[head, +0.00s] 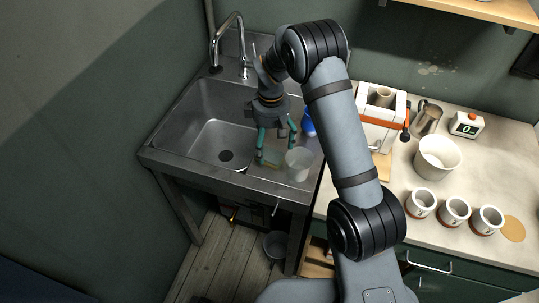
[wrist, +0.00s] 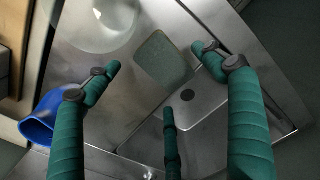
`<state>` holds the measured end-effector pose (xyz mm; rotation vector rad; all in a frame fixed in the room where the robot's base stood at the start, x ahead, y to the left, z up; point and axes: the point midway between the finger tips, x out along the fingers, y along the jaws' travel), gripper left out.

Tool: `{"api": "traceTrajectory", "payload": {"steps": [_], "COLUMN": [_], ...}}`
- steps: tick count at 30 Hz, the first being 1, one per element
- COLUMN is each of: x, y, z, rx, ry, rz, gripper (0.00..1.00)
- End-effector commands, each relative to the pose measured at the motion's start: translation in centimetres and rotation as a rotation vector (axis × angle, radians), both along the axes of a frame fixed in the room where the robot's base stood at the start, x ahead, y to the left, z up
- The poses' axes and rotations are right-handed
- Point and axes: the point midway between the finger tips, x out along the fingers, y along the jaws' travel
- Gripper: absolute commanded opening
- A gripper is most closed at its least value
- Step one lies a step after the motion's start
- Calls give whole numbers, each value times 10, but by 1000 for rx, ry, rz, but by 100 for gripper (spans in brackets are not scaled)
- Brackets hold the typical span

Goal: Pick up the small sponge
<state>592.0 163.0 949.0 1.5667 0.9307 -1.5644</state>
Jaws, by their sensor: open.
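The small sponge (wrist: 165,62) is a dull green-grey rounded block. In the wrist view it lies on the steel ledge beside the sink basin, near a clear cup. In the head view the sponge (head: 271,159) is partly hidden by my gripper's fingers. My gripper (head: 275,151) is above it, pointing down with its green fingers spread. In the wrist view my gripper (wrist: 155,60) has a fingertip on either side of the sponge and a third finger below it in the picture. Nothing is held; I cannot tell how far above the sponge the tips are.
The clear cup (head: 299,164) stands right of the fingers. A blue object (head: 308,122) is behind my gripper; it also shows in the wrist view (wrist: 40,120). The sink basin (head: 222,140) and tap (head: 238,32) are left. The counter at right holds a white bucket (head: 437,157) and mugs.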

Motion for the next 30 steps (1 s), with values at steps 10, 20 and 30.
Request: {"api": "traceTrajectory", "payload": {"steps": [10, 20, 30], "x": [-2, -1, -1], "y": [-2, -2, -2], "z": [-33, -33, -33], "rx": [0, 0, 0], "ry": [1, 0, 0], "rz": [0, 1, 1], "gripper": [82, 72, 52]}}
